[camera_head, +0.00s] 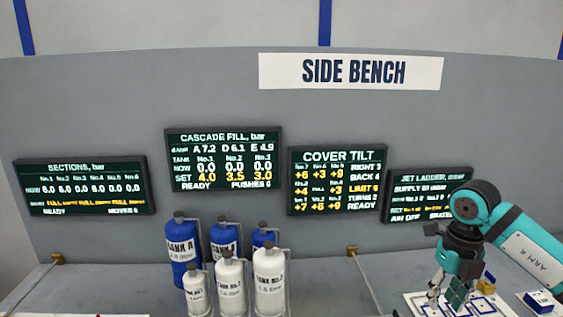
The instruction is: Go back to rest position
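My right gripper (447,296) hangs at the lower right, at the end of my teal and white arm marked ARM R. Its fingers point down over a white board (414,300) with blue outlined squares. The fingers look spread apart, with nothing visible between them. Whether the fingertips touch the board cannot be told. My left gripper and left arm are not in view.
Blue tanks (183,245) and white tanks (270,281) stand on the grey bench (125,284) at centre. Dark display screens (337,181) line the back wall under a SIDE BENCH sign (351,71). A blue and white box (540,302) sits at far right, near my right gripper.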

